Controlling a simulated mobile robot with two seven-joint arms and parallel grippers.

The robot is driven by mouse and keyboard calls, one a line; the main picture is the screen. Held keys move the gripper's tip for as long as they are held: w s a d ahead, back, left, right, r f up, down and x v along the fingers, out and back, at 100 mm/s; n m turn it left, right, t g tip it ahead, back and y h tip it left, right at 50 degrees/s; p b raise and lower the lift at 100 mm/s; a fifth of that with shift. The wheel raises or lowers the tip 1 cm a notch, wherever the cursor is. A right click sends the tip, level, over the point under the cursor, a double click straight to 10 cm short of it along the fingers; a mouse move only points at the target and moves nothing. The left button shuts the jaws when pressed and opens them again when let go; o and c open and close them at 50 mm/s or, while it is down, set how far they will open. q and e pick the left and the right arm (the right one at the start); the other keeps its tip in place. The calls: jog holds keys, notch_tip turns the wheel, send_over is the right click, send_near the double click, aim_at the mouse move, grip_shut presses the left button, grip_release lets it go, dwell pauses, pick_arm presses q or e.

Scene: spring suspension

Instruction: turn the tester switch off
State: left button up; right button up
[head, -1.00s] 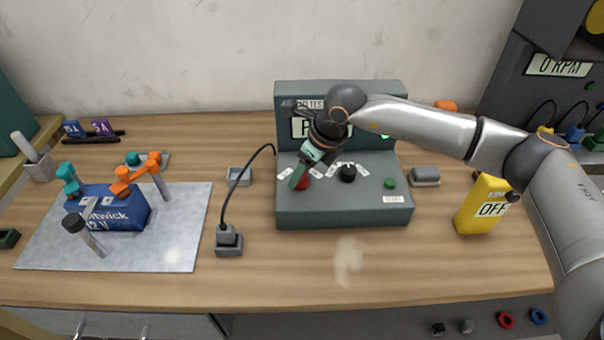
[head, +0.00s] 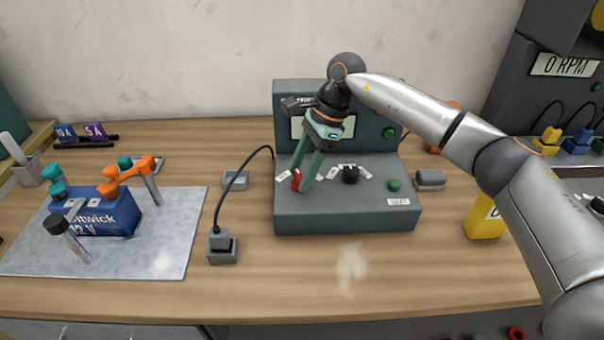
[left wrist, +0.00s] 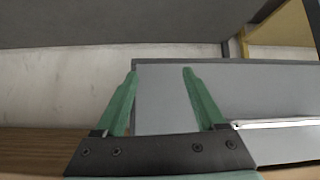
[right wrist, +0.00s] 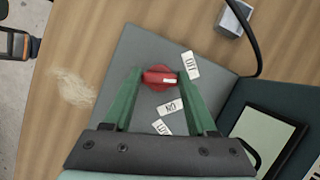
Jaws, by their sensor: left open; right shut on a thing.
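The tester (head: 345,218) is a grey-green box with an upright back panel at the rear of the bench. Its red switch knob (right wrist: 154,86) sits on the sloped top at the left, with white labels (right wrist: 170,107) around it. My right gripper (head: 301,182) reaches down from above and is shut on the red knob; the right wrist view shows the knob between the fingertips. The knob's white mark points toward one label, whose text I cannot read surely. The tester's screen (right wrist: 268,143) looks blank. My left gripper (left wrist: 160,70) is open and empty, outside the head view.
A black knob (head: 350,175) and a green button (head: 394,185) are on the tester's top. A corded plug block (head: 222,248) stands to its left, beyond it a blue battery (head: 105,216) on a metal plate. A yellow meter (head: 484,218) is at the right.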

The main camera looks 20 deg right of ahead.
jog(key=n+g, duration=0.1)
jog(key=n, duration=0.1)
jog(key=n+b, duration=0.1)
jog(key=n, duration=0.2)
jog(key=shift+w+g+h, duration=0.15)
jog(key=shift+g+h, duration=0.15)
jog(key=shift+g, duration=0.1)
dwell(0.3)
jog(key=o, duration=1.4)
jog(key=shift+c, duration=0.2)
jog(key=shift+r, duration=0.15)
jog(key=p+v, duration=0.1)
jog(key=v, duration=1.1)
jog(key=shift+w+r, duration=0.1)
jog(key=shift+w, duration=0.05)
